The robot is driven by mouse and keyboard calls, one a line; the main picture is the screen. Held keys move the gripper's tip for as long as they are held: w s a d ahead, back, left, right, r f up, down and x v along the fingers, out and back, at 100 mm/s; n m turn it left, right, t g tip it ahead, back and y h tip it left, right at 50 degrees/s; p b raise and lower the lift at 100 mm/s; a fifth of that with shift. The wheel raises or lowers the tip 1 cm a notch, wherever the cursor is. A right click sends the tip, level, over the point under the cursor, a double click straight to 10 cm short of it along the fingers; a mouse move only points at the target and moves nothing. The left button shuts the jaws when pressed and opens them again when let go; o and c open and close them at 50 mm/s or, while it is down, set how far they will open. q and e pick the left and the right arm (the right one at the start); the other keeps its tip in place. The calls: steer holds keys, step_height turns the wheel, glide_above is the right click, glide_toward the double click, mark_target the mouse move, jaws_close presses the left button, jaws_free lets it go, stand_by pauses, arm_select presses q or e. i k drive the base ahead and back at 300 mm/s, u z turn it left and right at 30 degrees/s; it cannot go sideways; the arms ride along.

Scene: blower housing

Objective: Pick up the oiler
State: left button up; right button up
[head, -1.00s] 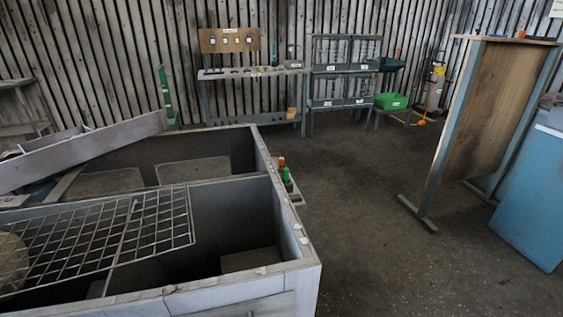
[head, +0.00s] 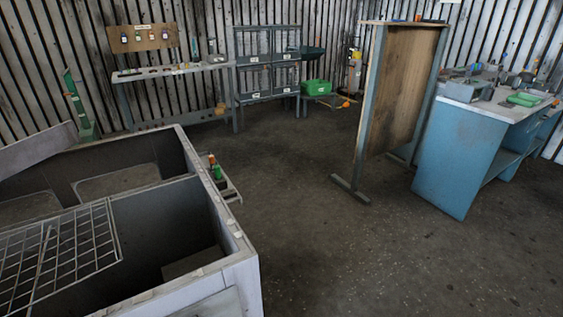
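I cannot make out an oiler for certain at this distance. A small green bottle (head: 217,172) and an orange-topped item (head: 212,160) stand on a narrow ledge on the right side of the grey tub. Small items too tiny to name also stand on the back bench (head: 165,72) and on the blue workbench (head: 457,165). Neither of my grippers shows in the head view.
The grey tub (head: 245,280) with a wire grate (head: 75,245) fills the lower left. A wooden board on a stand (head: 400,95) is right of centre. Shelves (head: 268,62) and a green bin (head: 316,87) stand at the back. The middle floor (head: 330,240) is clear.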

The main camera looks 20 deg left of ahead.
mark_target(211, 157)
steer(key=z, duration=0.9)
steer(key=i, duration=2.7)
steer(key=u, duration=2.4)
steer(key=i, duration=2.95)
steer(key=u, duration=2.6)
